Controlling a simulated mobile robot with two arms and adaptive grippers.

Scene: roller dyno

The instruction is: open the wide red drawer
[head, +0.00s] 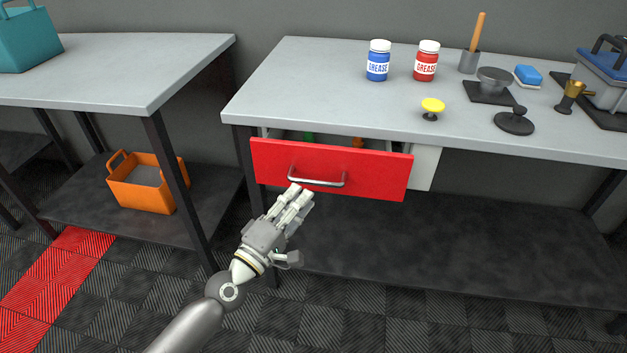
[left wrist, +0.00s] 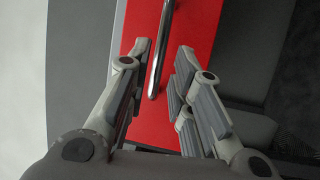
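The wide red drawer (head: 365,170) hangs under the right-hand workbench and stands partly out. A strip of its inside shows behind the front, with a green thing and an orange thing in it. Its silver bar handle (head: 325,183) is on the front. My left gripper (head: 301,193) is at the handle's left part, just below it in the head view. In the left wrist view its fingers (left wrist: 163,80) are apart, and the handle (left wrist: 158,60) runs into the gap between them. Contact is not clear. The red front (left wrist: 200,30) lies beyond. My right gripper is not in view.
The workbench top (head: 300,85) carries a blue grease jar (head: 378,62), a red grease jar (head: 426,62), a yellow-topped tool (head: 432,106) and other tools. A second table (head: 130,75) stands left, with an orange bin (head: 143,190) on its lower shelf. The floor before the drawer is clear.

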